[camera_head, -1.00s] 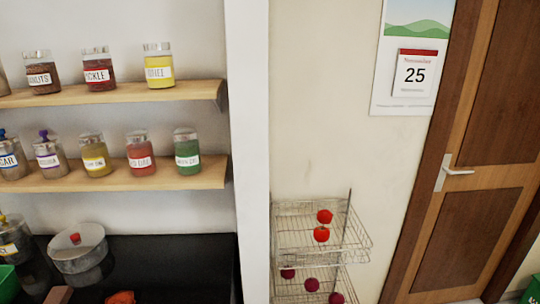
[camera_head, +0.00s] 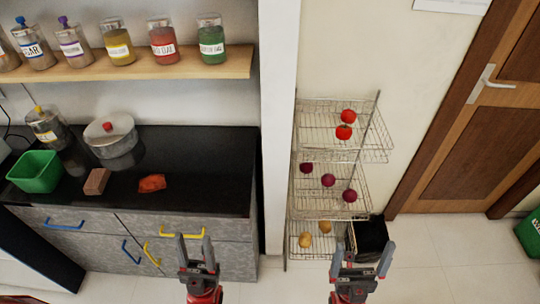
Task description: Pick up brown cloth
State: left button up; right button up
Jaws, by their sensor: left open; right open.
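A small brown block-shaped item (camera_head: 97,181) lies on the black counter, just right of a green bin. A crumpled orange-red item (camera_head: 152,183) lies to its right. I cannot tell for sure which of the two is the brown cloth. My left gripper (camera_head: 195,249) is open and empty, in front of the drawers and below the counter edge in the picture. My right gripper (camera_head: 362,262) is open and empty, in front of the wire rack's bottom. Both are apart from the two items.
The black counter (camera_head: 205,190) also holds the green bin (camera_head: 36,172) and a lidded steel pot (camera_head: 111,140). Drawers with blue and yellow handles (camera_head: 182,233) are below. A wire rack (camera_head: 312,172) and black box (camera_head: 370,238) stand right. Floor (camera_head: 440,255) is free at right.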

aim_at(96, 183)
jog(key=u, duration=1.45)
